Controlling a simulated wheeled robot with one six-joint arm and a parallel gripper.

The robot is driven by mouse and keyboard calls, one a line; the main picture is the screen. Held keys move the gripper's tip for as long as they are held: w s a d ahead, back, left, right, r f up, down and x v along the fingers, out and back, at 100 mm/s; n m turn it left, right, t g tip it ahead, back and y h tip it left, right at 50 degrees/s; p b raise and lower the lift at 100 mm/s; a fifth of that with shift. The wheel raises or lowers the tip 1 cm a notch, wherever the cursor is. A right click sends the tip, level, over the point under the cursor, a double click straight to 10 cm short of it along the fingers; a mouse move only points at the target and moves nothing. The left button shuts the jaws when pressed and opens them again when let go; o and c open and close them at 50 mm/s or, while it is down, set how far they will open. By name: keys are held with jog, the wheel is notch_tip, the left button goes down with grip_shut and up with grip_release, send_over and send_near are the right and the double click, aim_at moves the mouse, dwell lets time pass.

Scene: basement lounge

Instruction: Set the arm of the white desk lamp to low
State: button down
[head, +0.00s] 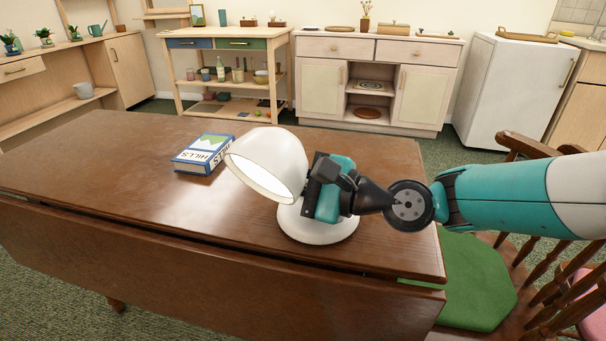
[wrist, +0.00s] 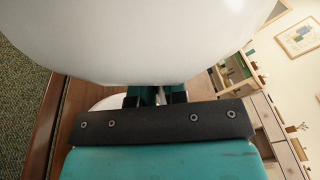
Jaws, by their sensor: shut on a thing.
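The white desk lamp stands on the brown wooden table (head: 110,160), near its right end. Its shade (head: 268,165) faces left and toward me, low over its round white base (head: 318,232). My gripper (head: 315,185) is at the right side of the shade, above the base, and hides the lamp's arm in the head view. In the wrist view the white shade (wrist: 150,40) fills the top. My gripper's fingers (wrist: 155,97) are shut on a part of the lamp just under the shade, most likely its arm. The exact contact is hidden.
A blue and white book (head: 203,154) lies on the table left of the lamp. A wooden chair with a green cushion (head: 465,280) stands at the table's right end. The table's left part is clear.

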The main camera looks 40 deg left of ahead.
jog(key=c, duration=1.2)
grip_release()
jog(key=shift+f, duration=0.1)
jog(key=shift+o, duration=0.2)
jog(key=b+v, duration=0.1)
jog(key=v, duration=1.5)
jog(key=shift+w+d, duration=0.15)
jog(key=shift+d, duration=0.5)
